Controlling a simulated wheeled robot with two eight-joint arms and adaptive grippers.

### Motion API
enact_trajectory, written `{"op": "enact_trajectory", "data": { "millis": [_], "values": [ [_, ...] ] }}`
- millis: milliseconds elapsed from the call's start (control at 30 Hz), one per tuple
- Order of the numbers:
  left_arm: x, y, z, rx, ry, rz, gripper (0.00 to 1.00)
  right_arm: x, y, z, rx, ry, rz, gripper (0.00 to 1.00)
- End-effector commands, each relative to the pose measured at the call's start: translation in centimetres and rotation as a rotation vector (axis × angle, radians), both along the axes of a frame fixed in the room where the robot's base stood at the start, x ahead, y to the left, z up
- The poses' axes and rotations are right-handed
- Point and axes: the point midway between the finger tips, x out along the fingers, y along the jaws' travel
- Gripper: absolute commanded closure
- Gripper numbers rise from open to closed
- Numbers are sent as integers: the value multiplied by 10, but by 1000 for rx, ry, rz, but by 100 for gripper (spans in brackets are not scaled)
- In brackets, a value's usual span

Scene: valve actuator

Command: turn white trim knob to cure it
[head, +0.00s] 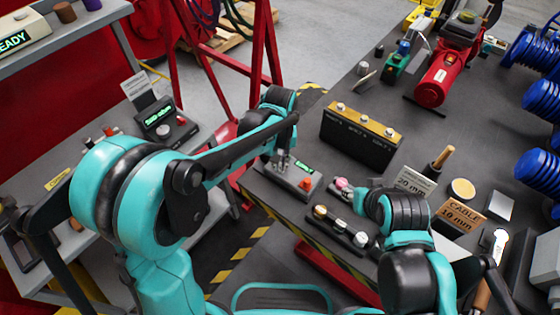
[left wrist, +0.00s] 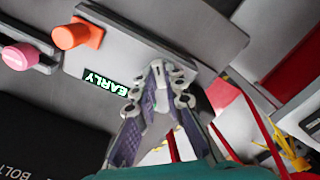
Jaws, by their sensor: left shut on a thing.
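A grey control box (head: 268,178) stands at the left edge of the dark bench, with a lit green display (head: 304,166) and an orange-red button (head: 305,184). In the left wrist view the display (left wrist: 105,84) reads EARLY upside down, and the orange button (left wrist: 78,33) is beside it. My left gripper (head: 281,162) reaches down onto this box. In the left wrist view its fingertips (left wrist: 158,75) are closed together beside the display. The white trim knob is largely hidden between them; its setting cannot be read.
A pink button (head: 343,187) sits right of the box. A black block with a yellow top (head: 362,135) stands behind. A strip of small knobs (head: 340,230) lies in front. Another box with a green display (head: 160,118) stands on the left shelf.

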Motion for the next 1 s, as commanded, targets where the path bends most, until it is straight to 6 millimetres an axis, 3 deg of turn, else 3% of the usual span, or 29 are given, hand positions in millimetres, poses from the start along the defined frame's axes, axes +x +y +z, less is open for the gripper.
{"op": "enact_trajectory", "data": {
  "millis": [700,733,800,1000],
  "values": [
    [0,0,0,0,0,82,100,0,0,2,0,0,0,61],
    [0,0,0,0,0,82,84,0,0,2,0,0,0,61],
    [0,0,0,0,0,82,68,0,0,2,0,0,0,61],
    [0,0,0,0,0,81,68,0,0,2,0,0,0,61]
  ]
}}
